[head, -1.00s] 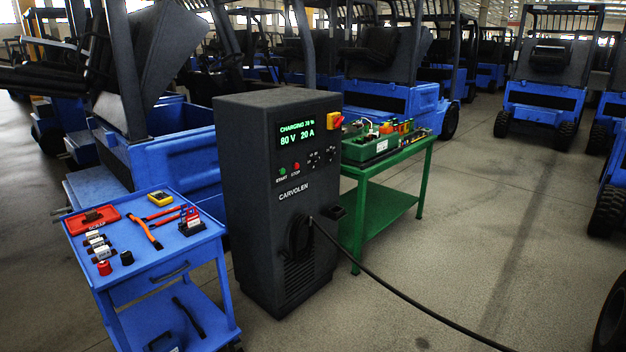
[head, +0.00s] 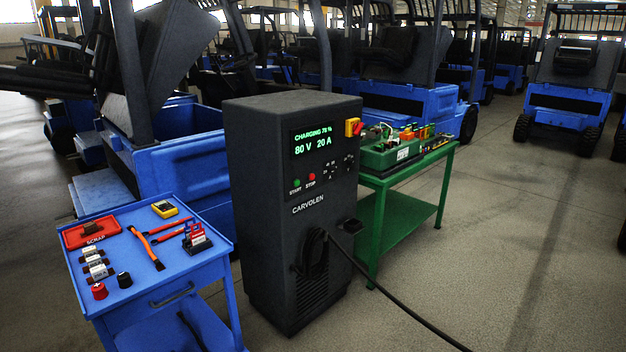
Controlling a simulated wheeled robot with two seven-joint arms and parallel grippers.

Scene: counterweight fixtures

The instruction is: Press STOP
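The dark charger cabinet (head: 290,210) stands upright in the middle of the head view, marked CARVOLEN. Its screen (head: 313,141) reads charging, about 78 %, 80 V and 20 A in green. The red STOP button (head: 311,177) sits below the screen, right of the green START button (head: 297,183). A red and yellow switch (head: 353,127) is at the upper right of the front. Nothing covers the buttons. Neither of my grippers is in view.
A blue cart (head: 190,275) with tools, a meter and a red SCRAP tray (head: 91,231) stands left of the cabinet. A green table (head: 412,213) with electrical parts stands right. A black cable (head: 400,315) runs from the cabinet across the floor. Blue forklifts stand behind; the floor at right is open.

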